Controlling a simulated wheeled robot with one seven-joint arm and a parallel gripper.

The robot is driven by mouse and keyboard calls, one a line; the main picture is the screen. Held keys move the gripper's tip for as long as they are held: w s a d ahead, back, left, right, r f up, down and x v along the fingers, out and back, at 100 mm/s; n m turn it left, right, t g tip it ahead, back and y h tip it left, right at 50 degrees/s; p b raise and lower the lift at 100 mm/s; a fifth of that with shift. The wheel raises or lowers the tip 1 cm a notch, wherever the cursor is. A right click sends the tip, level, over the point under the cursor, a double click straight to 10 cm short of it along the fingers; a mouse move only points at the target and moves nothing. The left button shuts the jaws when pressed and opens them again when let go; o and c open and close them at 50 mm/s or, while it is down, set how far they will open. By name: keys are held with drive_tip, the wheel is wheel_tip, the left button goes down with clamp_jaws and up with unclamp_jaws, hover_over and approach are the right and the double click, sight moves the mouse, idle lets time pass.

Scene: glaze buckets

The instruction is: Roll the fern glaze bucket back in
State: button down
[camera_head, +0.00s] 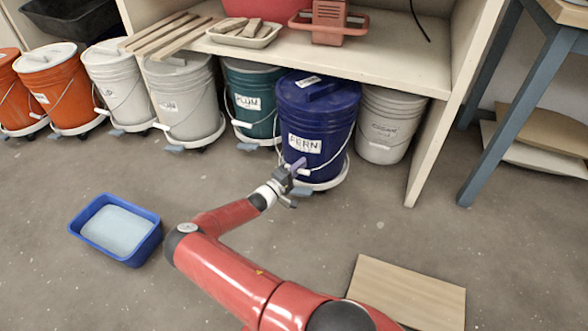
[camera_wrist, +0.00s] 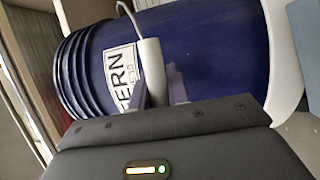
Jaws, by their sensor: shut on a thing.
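The fern bucket (camera_head: 318,118) is dark blue with a blue lid and a white FERN label (camera_head: 304,144). It stands upright on a white wheeled dolly (camera_head: 330,182), its front a little forward of its neighbours under the shelf. My gripper (camera_head: 297,167) is at its front, shut on the white grip of its wire handle. In the wrist view the bucket (camera_wrist: 205,50) lies sideways in the picture, and the white handle grip (camera_wrist: 151,70) sits between my two fingers (camera_wrist: 158,92), beside the label. The dolly's far side is hidden.
A teal PLUM bucket (camera_head: 251,101) stands close on the left and a pale grey bucket (camera_head: 389,123) on the right, near the shelf's side panel (camera_head: 450,110). A blue tub (camera_head: 118,228) and a wooden board (camera_head: 410,292) lie on the floor. Open floor lies in front.

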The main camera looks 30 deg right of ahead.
drive_tip(key=shift+w, duration=0.2)
drive_tip(key=c, duration=1.3)
unclamp_jaws()
drive_tip(key=shift+d, duration=0.2)
drive_tip(key=shift+c, duration=0.2)
drive_tip(key=v, duration=0.7)
drive_tip(key=shift+a+p, duration=0.35)
drive_tip(key=shift+a, duration=0.05)
drive_tip(key=shift+s, duration=0.1)
